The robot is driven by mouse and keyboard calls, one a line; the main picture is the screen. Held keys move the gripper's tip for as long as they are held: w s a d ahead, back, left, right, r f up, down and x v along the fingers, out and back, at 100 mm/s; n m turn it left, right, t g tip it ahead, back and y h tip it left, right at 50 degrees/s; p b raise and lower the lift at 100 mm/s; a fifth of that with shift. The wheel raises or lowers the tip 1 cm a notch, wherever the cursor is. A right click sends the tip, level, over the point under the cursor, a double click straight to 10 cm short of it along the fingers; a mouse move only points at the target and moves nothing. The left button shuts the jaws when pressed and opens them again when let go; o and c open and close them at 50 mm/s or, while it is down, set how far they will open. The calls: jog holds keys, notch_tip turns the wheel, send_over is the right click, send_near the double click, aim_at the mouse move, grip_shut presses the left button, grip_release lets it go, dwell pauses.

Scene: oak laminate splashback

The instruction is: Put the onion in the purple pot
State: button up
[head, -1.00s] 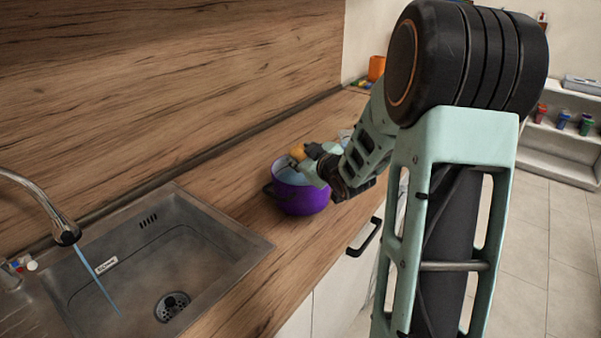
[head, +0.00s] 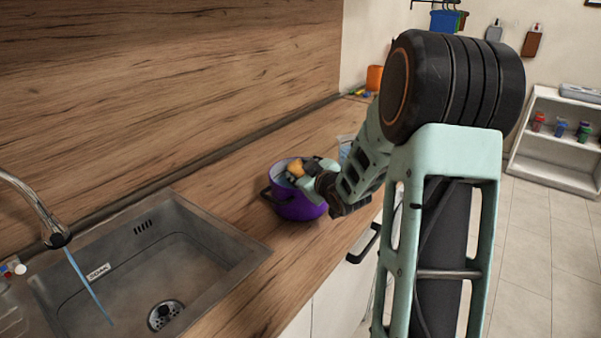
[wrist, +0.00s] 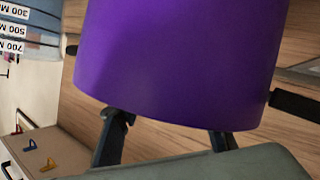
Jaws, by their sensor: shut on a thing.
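The purple pot (head: 297,208) stands on the wooden counter, right of the sink. The onion (head: 296,169), a small orange-brown round thing, is at the pot's opening in the head view. My gripper (head: 300,171) is shut on the onion and reaches over the pot's right side. In the wrist view the pot's purple wall (wrist: 180,65) fills much of the picture. The two fingers run behind its lower edge there, so their tips and the onion are hidden. I cannot tell whether the onion touches the pot.
A clear measuring jug (wrist: 30,35) stands close to the pot and partly shows behind my arm in the head view (head: 345,147). The sink (head: 150,262) and tap (head: 50,225) are at the left. An orange container (head: 374,78) stands at the far counter end.

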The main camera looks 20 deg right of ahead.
jog(key=shift+s+f, duration=0.25)
jog(key=shift+f, duration=0.35)
jog(key=o, duration=1)
jog(key=shift+a+f, duration=0.1)
jog(key=shift+f, duration=0.1)
jog(key=shift+r+p, duration=0.75)
jog(key=shift+r, duration=0.05)
jog(key=v, duration=1.1)
jog(key=shift+s+r, duration=0.25)
jog(key=shift+r, duration=0.1)
